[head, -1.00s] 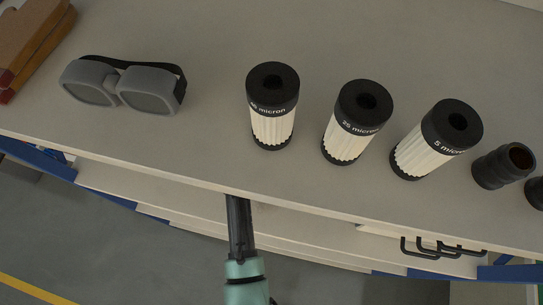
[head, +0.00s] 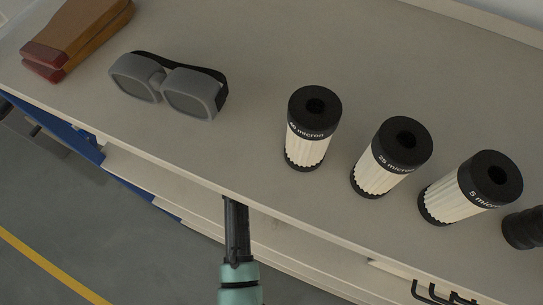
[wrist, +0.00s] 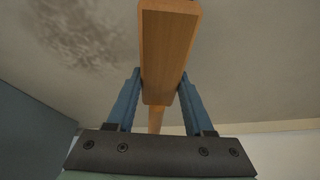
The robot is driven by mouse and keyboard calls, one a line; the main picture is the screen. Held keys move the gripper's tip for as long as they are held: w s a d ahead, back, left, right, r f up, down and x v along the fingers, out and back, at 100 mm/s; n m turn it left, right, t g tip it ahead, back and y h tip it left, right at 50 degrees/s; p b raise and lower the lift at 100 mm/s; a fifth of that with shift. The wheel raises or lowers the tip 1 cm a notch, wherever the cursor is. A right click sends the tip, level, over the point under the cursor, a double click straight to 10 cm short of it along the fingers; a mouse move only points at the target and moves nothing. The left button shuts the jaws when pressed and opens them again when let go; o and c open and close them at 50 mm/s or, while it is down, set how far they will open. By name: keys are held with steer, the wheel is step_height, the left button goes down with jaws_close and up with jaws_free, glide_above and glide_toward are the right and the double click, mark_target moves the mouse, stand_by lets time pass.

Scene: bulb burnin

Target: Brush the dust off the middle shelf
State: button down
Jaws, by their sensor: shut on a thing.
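In the wrist view my gripper (wrist: 159,90) has its two blue fingers closed on the sides of a wooden brush (wrist: 167,50). A broad wooden block and a narrower part behind it show; I cannot see bristles. Beyond it is a pale shelf surface (wrist: 230,60) with a brown, speckled patch of dust (wrist: 80,35) at upper left. The brush is right of the dust in the picture; I cannot tell whether it touches the shelf. In the head view my arm reaches under the top board, which hides my gripper, the brush and the dust.
The top board (head: 250,60) carries dark-tinted goggles (head: 185,92), brown wooden pieces (head: 75,40), and black-and-white filter cartridges (head: 313,128). Its front edge hangs over my arm. Black hooks (head: 435,293) show at lower right. A blue-grey panel (wrist: 30,125) stands left in the wrist view.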

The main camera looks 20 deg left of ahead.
steer(key=shift+s+p, duration=0.35)
steer(key=shift+s, duration=0.45)
steer(key=shift+w+d+p, duration=0.1)
steer(key=shift+d+p, duration=0.8)
steer(key=shift+d, duration=1.7)
steer(key=shift+d+f, duration=0.2)
steer(key=shift+d, duration=1)
steer(key=shift+s+d+p, duration=0.2)
steer(key=shift+d+p, duration=0.65)
steer(key=shift+d, duration=1)
steer(key=shift+d+r+p, duration=0.15)
steer(key=shift+d+p, duration=0.3)
steer(key=shift+d, duration=1.3)
steer(key=shift+s+r+p, duration=0.15)
steer(key=shift+s+p, duration=0.5)
steer(key=shift+s, duration=0.2)
steer(key=shift+a, duration=0.2)
steer(key=shift+w+a, duration=0.1)
steer(key=shift+a, duration=1.25)
steer(key=shift+a+f+b, duration=0.15)
steer(key=shift+a+b, duration=0.05)
steer(key=shift+a, duration=0.95)
steer(key=shift+a+f+b, duration=0.1)
steer(key=shift+a+b, duration=0.05)
steer(key=shift+a, duration=1)
